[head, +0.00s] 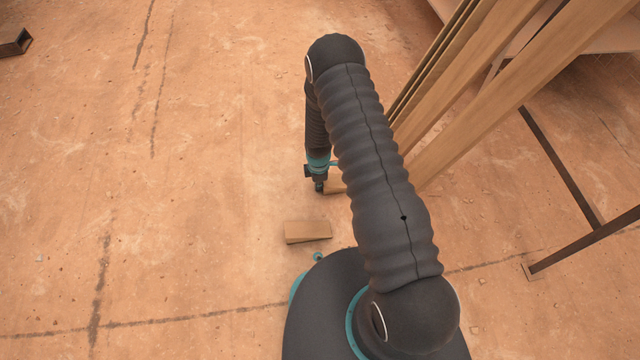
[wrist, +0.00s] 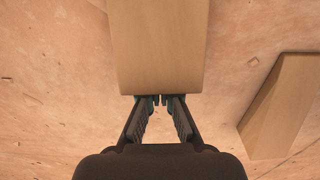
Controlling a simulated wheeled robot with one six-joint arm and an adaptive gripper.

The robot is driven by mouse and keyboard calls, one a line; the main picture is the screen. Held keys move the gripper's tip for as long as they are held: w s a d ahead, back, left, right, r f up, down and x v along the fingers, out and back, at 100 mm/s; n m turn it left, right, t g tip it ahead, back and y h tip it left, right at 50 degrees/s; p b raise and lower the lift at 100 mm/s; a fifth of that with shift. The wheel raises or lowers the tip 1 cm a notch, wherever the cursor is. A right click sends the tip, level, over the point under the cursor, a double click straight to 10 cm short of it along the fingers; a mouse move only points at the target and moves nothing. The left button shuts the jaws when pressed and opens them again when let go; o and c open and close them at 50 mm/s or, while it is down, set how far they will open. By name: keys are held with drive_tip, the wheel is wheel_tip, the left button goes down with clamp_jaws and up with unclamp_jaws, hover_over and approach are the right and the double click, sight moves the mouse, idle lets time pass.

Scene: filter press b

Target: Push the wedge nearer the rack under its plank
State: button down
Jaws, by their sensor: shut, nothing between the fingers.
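A light wooden wedge (head: 335,186) lies on the floor beside the foot of the leaning planks (head: 440,150); my arm hides much of it in the head view. In the wrist view this wedge (wrist: 160,45) lies straight ahead, its near end at my fingertips. My gripper (head: 319,187) is low by the floor, shut and empty. Its fingertips (wrist: 160,99) look to be at or touching the wedge's end; I cannot tell contact for sure. A second wedge (head: 307,231) lies apart, nearer my base, and shows at the right of the wrist view (wrist: 283,105).
Dark metal rack bars (head: 562,165) stand at the right, with a foot (head: 530,271) on the floor. A dark metal piece (head: 14,43) lies at the far left. The cracked sandy floor (head: 180,150) to the left is clear.

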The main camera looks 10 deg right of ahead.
sight(310, 190)
drive_tip(key=shift+a, duration=0.3)
drive_tip(key=a+b, duration=0.1)
drive_tip(key=a, duration=0.1)
drive_tip(key=shift+a+f, duration=0.1)
drive_tip(key=shift+a, duration=0.2)
drive_tip(key=shift+a+r, duration=0.5)
drive_tip(key=shift+r, duration=0.2)
wheel_tip(310, 190, up, 9)
drive_tip(key=p, duration=0.1)
drive_tip(key=shift+d, duration=0.15)
drive_tip(key=shift+f, duration=0.1)
